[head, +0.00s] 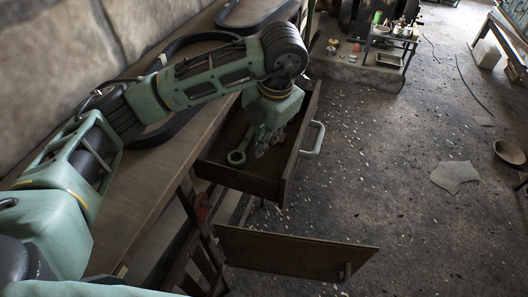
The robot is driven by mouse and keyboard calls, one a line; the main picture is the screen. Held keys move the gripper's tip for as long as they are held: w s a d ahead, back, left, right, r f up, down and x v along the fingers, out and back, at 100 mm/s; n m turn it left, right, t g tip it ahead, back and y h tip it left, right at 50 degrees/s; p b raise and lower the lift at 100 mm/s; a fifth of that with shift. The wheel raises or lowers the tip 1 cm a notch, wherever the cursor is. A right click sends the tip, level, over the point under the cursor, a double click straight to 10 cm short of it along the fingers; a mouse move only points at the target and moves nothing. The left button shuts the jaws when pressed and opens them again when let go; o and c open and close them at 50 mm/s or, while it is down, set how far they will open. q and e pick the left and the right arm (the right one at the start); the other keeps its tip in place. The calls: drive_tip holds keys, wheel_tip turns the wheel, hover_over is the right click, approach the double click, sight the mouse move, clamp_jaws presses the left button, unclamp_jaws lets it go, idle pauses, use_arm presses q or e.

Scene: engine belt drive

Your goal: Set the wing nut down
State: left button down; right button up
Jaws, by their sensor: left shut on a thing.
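My left gripper (262,149) points down inside the open wooden drawer (284,187) below the workbench. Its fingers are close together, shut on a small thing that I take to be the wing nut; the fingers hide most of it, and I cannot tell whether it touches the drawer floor. A grey metal spanner-like tool (238,156) with a ring end lies in the drawer just left of the fingertips. My right gripper is not in view.
The drawer's front has a pale handle (313,139). An open cabinet door (296,253) juts out below. Black belts (165,132) lie on the bench (140,203) beneath my left arm. A small cart (387,52) with bottles stands farther back.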

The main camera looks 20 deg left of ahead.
use_arm(q)
drive_tip(key=p, duration=0.1)
hover_over(263, 170)
drive_tip(key=f, duration=0.4)
drive_tip(key=shift+d+f, duration=0.25)
drive_tip(key=shift+f, duration=0.1)
drive_tip(key=shift+w+f, duration=0.1)
drive_tip(key=shift+f, duration=0.6)
wheel_tip(263, 170, down, 4)
drive_tip(key=shift+r+p, duration=0.25)
drive_tip(key=shift+p, duration=0.45)
drive_tip(key=shift+f, duration=0.1)
drive_tip(key=c, duration=2.1)
unclamp_jaws()
drive_tip(key=o, duration=0.3)
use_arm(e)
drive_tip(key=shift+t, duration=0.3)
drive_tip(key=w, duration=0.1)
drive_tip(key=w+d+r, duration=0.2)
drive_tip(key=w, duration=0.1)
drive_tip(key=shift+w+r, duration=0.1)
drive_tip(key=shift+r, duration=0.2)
